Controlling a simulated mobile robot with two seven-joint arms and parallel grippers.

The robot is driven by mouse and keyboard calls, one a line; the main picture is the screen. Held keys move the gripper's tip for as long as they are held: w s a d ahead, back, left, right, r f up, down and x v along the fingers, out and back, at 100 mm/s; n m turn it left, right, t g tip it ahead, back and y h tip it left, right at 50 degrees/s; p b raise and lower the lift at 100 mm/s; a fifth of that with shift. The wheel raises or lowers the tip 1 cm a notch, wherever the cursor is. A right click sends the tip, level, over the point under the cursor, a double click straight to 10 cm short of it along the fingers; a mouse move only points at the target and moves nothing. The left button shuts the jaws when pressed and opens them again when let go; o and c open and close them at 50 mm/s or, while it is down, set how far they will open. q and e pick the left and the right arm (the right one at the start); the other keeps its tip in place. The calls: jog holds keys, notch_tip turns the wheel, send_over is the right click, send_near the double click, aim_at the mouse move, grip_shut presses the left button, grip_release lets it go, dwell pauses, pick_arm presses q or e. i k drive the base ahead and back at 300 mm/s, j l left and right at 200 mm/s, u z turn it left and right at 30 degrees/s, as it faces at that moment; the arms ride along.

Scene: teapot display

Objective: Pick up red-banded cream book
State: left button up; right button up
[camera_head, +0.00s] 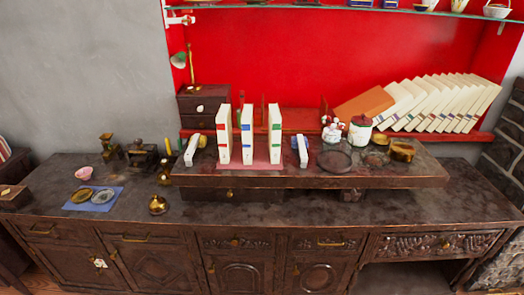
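The red-banded cream book (223,133) stands upright on a raised dark wooden shelf board. It is the leftmost of three cream books on a reddish mat (250,167). A blue-banded cream book (247,134) stands just to its right, with a small gap. A green-banded cream book (274,133) stands further right. Neither of my grippers is in view.
Pale upright pieces flank the books at left (191,150) and right (302,150). A white teapot (332,131), a jar (360,131) and a dark round plate (334,160) stand to the right. Leaning books (440,103) fill the back right.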

aim_at(224, 119)
jog(key=i+l+z, duration=0.1)
jog(key=i+l, duration=0.25)
jog(key=i, duration=0.15)
jog(key=i+l+z, duration=0.1)
jog(key=i+l, duration=0.25)
jog(key=i, duration=0.15)
